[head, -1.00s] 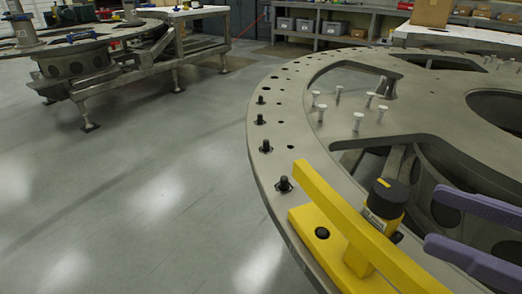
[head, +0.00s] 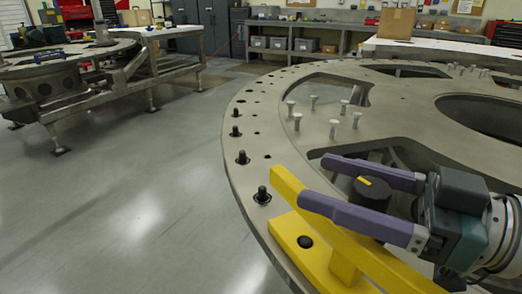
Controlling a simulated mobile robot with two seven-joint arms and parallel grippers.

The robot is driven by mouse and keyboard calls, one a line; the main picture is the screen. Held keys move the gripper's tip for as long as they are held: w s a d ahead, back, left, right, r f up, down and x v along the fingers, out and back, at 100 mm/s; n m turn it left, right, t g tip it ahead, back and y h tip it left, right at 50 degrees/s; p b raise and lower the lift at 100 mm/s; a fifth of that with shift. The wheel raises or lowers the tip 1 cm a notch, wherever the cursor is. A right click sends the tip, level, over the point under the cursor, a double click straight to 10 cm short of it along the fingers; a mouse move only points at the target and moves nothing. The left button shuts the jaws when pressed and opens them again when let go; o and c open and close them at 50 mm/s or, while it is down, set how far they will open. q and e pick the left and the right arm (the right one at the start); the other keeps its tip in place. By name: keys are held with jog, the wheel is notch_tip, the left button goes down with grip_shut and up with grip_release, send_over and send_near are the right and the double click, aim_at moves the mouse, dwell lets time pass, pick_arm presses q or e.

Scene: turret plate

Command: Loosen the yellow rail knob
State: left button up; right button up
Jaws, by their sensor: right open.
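A yellow rail (head: 290,187) on a yellow base stands at the near edge of the grey turret plate (head: 237,188). Behind the rail is a black knob (head: 368,194) with a yellow mark on its top; its lower part is hidden by my gripper and the rail. My right gripper (head: 312,180) comes in from the right with two purple fingers spread apart. The knob shows between the two fingers, and I cannot tell whether they touch it. The near finger passes over the rail in the picture. My left gripper is not in view.
Several black pegs (head: 242,157) stand along the plate's left rim. Several pale bolts (head: 333,129) stand on the plate beyond the knob. A cardboard box (head: 397,23) sits on a far table. The floor at left is clear.

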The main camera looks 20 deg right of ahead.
grip_shut()
dwell(0.6)
